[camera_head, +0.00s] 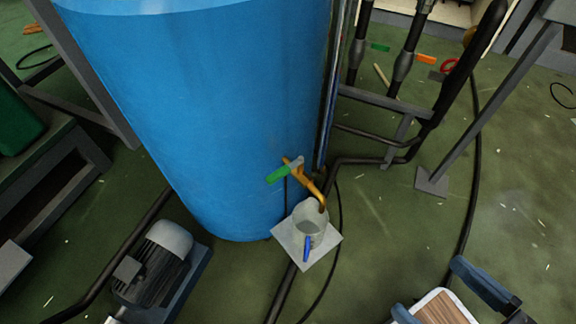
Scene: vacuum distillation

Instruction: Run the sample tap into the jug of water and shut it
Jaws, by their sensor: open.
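The sample tap (311,187) is brass and sits low on the right side of the big blue tank (215,95). Its green lever (281,173) sticks out to the left, across the line of the brass pipe. The spout bends down over the clear jug (309,213), its tip at the jug's mouth. The jug stands upright on a pale square plate (325,250), its blue handle (307,246) towards me. Something grey shows inside the jug, but I cannot tell the water level. I see no clear stream at the spout.
A motor pump (155,262) lies on the floor left of the jug. Black pipes and a grey frame (432,183) stand to the right.

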